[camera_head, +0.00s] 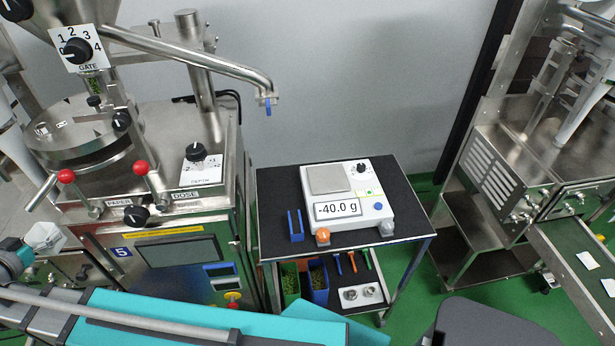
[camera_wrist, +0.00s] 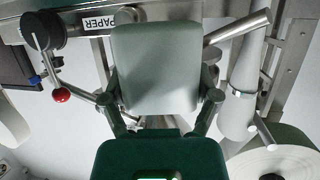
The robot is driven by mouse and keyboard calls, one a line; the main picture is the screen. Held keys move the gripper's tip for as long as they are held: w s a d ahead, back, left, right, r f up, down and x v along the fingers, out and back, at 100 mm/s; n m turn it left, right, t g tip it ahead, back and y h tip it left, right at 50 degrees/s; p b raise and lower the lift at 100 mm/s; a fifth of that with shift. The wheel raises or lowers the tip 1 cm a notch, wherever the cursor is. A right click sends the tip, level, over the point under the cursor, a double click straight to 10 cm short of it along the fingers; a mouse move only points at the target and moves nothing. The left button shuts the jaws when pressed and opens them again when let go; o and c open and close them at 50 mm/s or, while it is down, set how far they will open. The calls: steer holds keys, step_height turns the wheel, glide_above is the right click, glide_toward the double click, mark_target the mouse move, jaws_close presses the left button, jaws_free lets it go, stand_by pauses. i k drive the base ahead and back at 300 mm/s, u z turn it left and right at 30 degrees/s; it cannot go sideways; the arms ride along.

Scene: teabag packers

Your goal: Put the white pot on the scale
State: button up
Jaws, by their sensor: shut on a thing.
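The white pot (camera_wrist: 156,62) is between the two fingers of my gripper (camera_wrist: 160,92) in the wrist view, which are shut on its sides. In the head view the pot (camera_head: 44,236) is a pale shape at the far left, at the end of my gripper (camera_head: 30,246), in front of the steel machine. The scale (camera_head: 380,213) stands on the black-topped cart, well to the right of my gripper. Its square grey weighing plate (camera_head: 328,179) is bare, and its display (camera_head: 337,209) reads -40.0 g.
The steel machine (camera_head: 187,215) with red-knobbed levers fills the left. A small blue holder (camera_head: 295,225) stands beside the scale on the cart (camera_head: 277,190). A spout (camera_head: 225,65) reaches out above and left of the cart. Another machine (camera_head: 495,165) stands at right.

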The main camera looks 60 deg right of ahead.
mark_target(328, 178)
steer(key=k, duration=1)
